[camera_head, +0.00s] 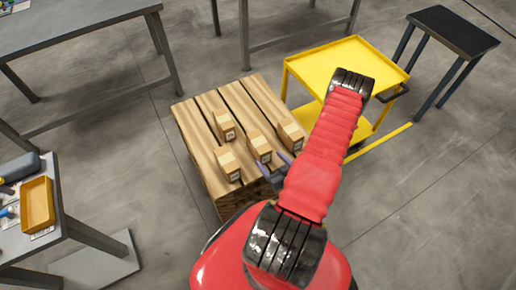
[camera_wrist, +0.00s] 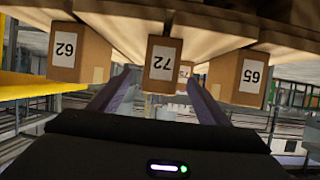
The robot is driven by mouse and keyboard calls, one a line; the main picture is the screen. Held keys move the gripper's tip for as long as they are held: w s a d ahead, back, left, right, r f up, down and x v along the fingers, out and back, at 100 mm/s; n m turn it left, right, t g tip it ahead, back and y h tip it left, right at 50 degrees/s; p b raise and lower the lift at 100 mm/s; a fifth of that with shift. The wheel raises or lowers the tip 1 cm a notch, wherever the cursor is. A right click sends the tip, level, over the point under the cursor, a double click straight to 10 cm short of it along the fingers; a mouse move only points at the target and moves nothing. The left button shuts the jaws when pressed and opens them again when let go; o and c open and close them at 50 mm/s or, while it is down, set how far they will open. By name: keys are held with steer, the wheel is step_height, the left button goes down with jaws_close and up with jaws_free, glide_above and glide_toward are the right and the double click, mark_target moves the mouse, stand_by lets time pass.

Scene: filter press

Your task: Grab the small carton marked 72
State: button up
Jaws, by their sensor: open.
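The small brown carton marked 72 (camera_wrist: 163,62) hangs mid-picture in the wrist view, which looks upside down, its white label facing me. In the head view it appears to be the front middle carton (camera_head: 260,148) on the wooden pallet (camera_head: 203,168). My gripper (camera_head: 275,164) is open and empty, close to this carton at the pallet's near edge. In the wrist view the two fingers of my gripper (camera_wrist: 160,78) lie to either side of the carton in the picture. I cannot tell whether their tips reach past its front face.
Carton 62 (camera_wrist: 78,52) and carton 65 (camera_wrist: 240,78) flank it. A further carton (camera_wrist: 186,72) is mostly hidden behind it. A yellow cart (camera_head: 330,62) stands beyond the pallet at right. A table with an orange tray (camera_head: 38,204) is at left.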

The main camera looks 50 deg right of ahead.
mark_target(266, 156)
steer(key=shift+x, duration=2.95)
steer(key=shift+x, duration=2.65)
steer(key=shift+w+a+r, duration=0.1)
steer(key=shift+r, duration=0.1)
steer(key=shift+c, duration=0.4)
steer(key=c, duration=1.4)
steer(key=shift+r, duration=0.1)
steer(key=shift+r, duration=4.95)
